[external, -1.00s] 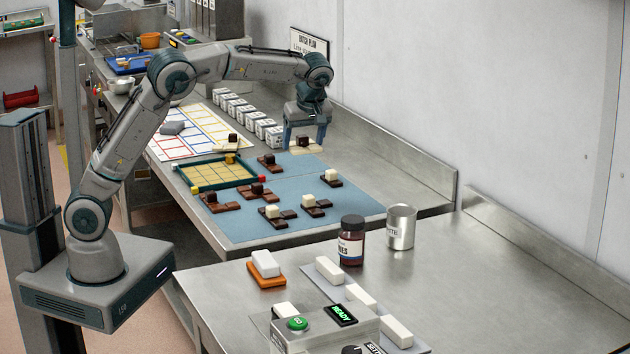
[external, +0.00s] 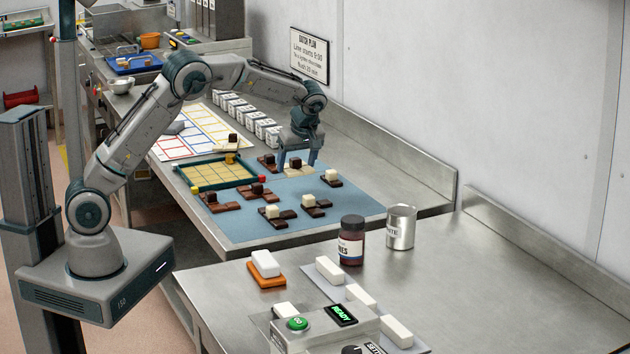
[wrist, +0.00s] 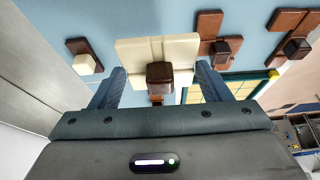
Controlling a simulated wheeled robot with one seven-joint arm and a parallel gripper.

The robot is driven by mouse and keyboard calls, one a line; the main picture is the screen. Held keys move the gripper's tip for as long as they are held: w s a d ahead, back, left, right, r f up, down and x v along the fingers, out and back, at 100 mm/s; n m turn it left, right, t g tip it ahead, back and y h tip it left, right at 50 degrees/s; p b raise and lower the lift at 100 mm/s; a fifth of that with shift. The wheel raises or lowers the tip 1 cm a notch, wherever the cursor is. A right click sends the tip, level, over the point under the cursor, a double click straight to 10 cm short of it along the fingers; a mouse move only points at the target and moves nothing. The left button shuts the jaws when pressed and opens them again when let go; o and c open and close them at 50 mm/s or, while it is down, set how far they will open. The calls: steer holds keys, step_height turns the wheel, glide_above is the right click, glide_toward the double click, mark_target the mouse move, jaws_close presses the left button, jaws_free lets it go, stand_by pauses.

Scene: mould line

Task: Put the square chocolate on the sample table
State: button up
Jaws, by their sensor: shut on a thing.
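My gripper (external: 299,165) is shut on a cream square chocolate (external: 302,173) with a dark brown cube knob on top. In the wrist view the cream square (wrist: 132,48) sits between my two fingers (wrist: 161,84), its dark knob (wrist: 160,74) facing the camera. The piece is over the far part of the blue mat (external: 235,226); I cannot tell whether it touches the mat. Several other pieces, brown with dark or cream knobs, lie on the mat, one (external: 331,178) just right of my gripper. Nothing in view is labelled as the sample table.
A green-rimmed tray with yellow cells (external: 183,178) stands left of the mat. A row of white labelled boxes (external: 250,119) stands behind. A nearer steel table (external: 480,290) holds a brown jar (external: 351,242), a metal can (external: 401,228) and white blocks; its right side is clear.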

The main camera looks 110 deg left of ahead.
glide_above(294, 189)
steer(key=w, duration=0.1)
steer(key=f, duration=0.1)
steer(key=f+p, duration=0.1)
steer(key=f, duration=0.1)
steer(key=shift+d, duration=0.35)
steer(key=shift+f+p, duration=0.3)
steer(key=shift+f, duration=1.8)
steer(key=o, duration=1.1)
steer(key=shift+o, duration=0.2)
steer(key=b+v, duration=0.1)
steer(key=v, duration=1.1)
steer(key=shift+r, duration=0.15)
